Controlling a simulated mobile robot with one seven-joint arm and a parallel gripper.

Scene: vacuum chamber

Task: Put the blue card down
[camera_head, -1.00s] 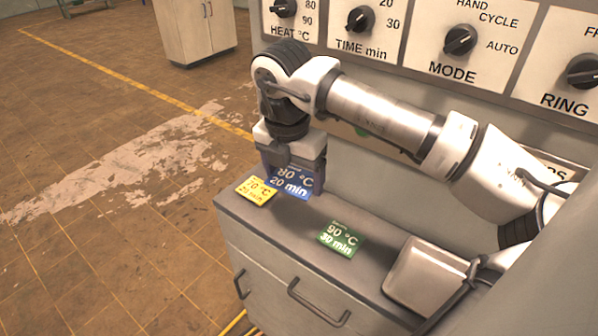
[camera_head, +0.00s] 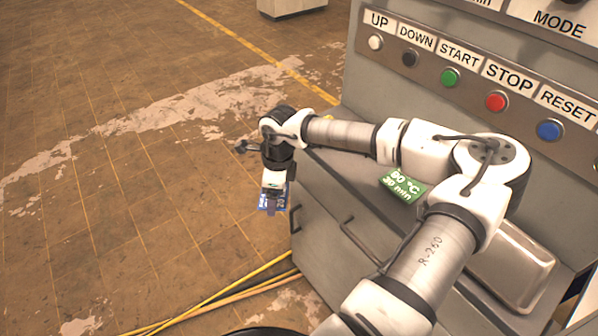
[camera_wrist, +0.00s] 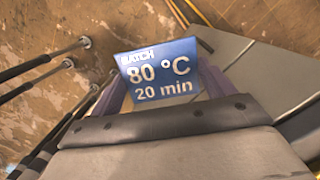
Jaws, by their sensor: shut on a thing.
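The blue card (camera_wrist: 160,72), reading "80 °C 20 min", is in my gripper (camera_wrist: 160,88), held between its two fingers in the wrist view. In the head view my gripper (camera_head: 273,200) hangs down with the blue card (camera_head: 266,203) at its tips, in front of the left end of the grey cabinet and over the tiled floor. The green card (camera_head: 402,185), reading "90 °C 30 min", lies on the cabinet top to the right of my gripper. The yellow card is not visible now.
The cabinet (camera_head: 325,222) has drawer handles on its front. A metal tray (camera_head: 515,268) is on its top at the right. A panel with several buttons (camera_head: 496,102) rises behind. Yellow cables (camera_head: 225,293) lie on the floor. The floor at left is clear.

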